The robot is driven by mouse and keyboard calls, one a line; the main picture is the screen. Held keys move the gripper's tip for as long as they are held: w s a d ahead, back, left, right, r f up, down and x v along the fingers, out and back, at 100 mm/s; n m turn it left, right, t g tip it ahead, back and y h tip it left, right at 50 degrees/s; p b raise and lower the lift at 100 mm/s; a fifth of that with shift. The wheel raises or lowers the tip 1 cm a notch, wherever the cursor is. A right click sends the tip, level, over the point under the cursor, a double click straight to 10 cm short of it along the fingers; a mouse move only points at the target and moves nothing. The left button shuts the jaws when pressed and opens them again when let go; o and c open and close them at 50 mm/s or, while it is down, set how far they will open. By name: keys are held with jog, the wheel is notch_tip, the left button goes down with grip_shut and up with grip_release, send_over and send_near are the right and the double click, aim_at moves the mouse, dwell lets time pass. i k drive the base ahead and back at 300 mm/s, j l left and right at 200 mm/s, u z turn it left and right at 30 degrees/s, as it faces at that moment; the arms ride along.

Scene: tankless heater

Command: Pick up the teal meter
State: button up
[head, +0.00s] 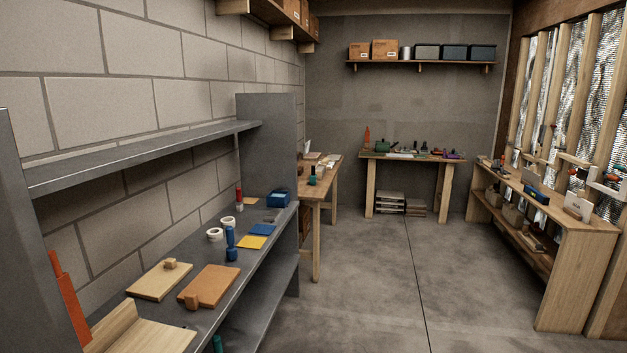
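No object is clear enough for me to name it surely as the teal meter. A small teal-green upright object (313,177) stands near the front edge of the wooden table, beyond the grey shelf unit. A dark green item (381,147) sits on the far workbench, too small to make out. The tip of another teal-green object (218,344) shows at the bottom edge, below the grey shelf's front, mostly hidden. My gripper is not in view.
The grey metal shelf (212,256) on the left holds wooden boards, white rolls, a blue flashlight-like object (231,243) and a blue box (278,198). A far workbench (410,156) and a right wooden bench (575,215) hold small items. The concrete floor (390,280) between is clear.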

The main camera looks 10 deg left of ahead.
aim_at(312, 178)
jog(key=i, duration=4.5)
jog(key=i+u, duration=0.25)
jog(key=i, duration=0.3)
jog(key=i+l+u, duration=0.25)
jog(key=i, duration=0.35)
jog(key=i+l+u, duration=0.25)
jog(key=i, duration=0.25)
jog(key=i+l+u, duration=0.3)
jog(key=i, duration=0.25)
jog(key=l, duration=0.15)
